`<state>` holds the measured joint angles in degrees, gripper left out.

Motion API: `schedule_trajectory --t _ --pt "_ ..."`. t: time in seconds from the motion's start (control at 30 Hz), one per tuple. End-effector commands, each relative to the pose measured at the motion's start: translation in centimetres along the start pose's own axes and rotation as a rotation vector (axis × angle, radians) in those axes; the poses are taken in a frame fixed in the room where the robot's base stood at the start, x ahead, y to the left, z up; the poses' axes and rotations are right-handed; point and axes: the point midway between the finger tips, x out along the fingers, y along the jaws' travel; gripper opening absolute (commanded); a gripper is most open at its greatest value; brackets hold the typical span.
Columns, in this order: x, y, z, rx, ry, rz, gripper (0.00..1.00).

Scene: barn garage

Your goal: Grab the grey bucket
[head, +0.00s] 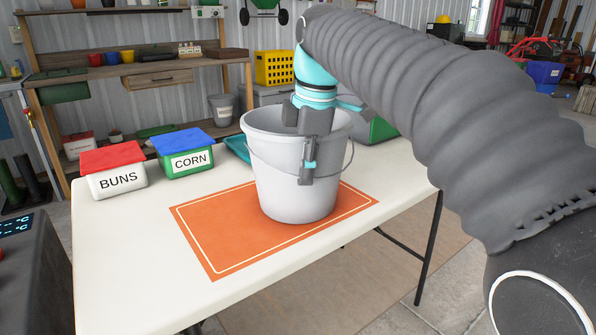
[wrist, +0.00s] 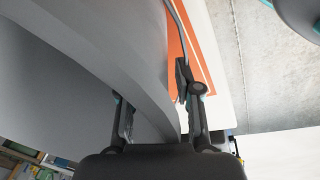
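The grey bucket (head: 290,195) stands upright on the orange mat (head: 212,235) on the white table. Its thin handle hangs down around the outside. My gripper (head: 309,150) points down over the bucket's near rim. One finger is outside the near wall; the other is hidden inside the bucket in the head view. In the wrist view the bucket (wrist: 115,45) fills the left and middle, and its rim runs between the two fingers of my gripper (wrist: 160,108). The fingers are spread, with a gap beside the wall.
A BUNS box with a red lid (head: 114,170) and a CORN box with a blue lid (head: 184,153) stand left on the white table (head: 130,260). A teal tray (head: 238,148) and a green-and-grey box (head: 381,131) are behind the bucket. The table's front left is clear.

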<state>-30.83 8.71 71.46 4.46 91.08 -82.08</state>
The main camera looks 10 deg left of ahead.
Motion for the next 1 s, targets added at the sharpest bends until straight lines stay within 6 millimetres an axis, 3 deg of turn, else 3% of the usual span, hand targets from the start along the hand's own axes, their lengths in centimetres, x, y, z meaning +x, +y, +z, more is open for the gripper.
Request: schedule_trajectory --t 0.07,0.2,0.77,1.0 --pt "0.0 0.0 0.0 0.000 0.000 0.000 0.33" --pt "0.0 0.0 0.0 0.000 0.000 0.000 0.00" --pt "-0.3 0.1 0.0 0.000 0.000 0.003 0.00" --pt "-2.5 0.4 -0.3 -0.001 0.001 0.005 0.00"
